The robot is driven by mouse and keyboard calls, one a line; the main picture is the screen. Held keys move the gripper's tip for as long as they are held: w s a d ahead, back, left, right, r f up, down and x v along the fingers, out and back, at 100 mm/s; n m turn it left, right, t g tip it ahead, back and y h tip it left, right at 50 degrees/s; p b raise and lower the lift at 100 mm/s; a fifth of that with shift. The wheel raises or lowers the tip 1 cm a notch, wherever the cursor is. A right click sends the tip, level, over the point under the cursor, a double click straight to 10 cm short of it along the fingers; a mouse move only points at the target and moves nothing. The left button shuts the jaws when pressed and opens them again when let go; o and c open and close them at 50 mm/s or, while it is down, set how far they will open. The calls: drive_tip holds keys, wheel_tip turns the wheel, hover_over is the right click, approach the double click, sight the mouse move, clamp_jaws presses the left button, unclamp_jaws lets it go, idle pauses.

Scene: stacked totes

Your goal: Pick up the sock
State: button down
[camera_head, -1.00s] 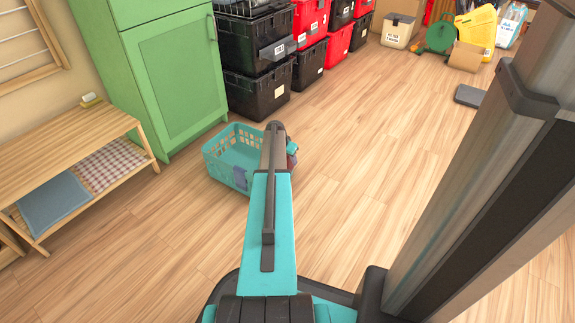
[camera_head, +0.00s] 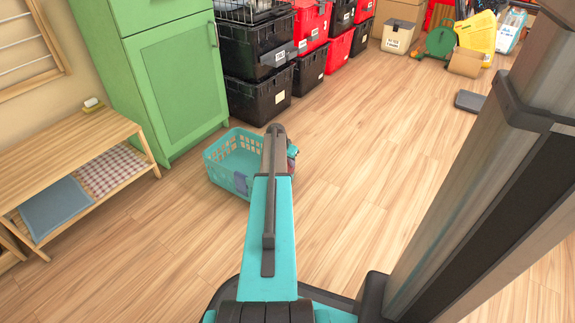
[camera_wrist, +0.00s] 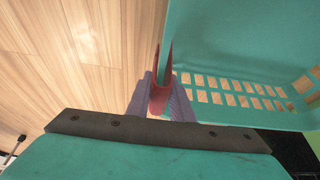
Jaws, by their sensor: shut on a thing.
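A teal laundry basket (camera_head: 221,174) stands on the wood floor, with a bluish patch (camera_head: 241,183) on its near side. A green cabinet (camera_head: 175,80) and black totes (camera_head: 258,96) stand behind it. A wooden bench (camera_head: 70,150) is at left. The floor to the right is open.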

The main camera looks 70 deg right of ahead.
wheel_tip(320, 180, up, 16)
drive_tip(key=p, duration=0.6)
drive_tip(key=shift+r+p, duration=0.25)
drive_tip(key=shift+p, duration=0.1)
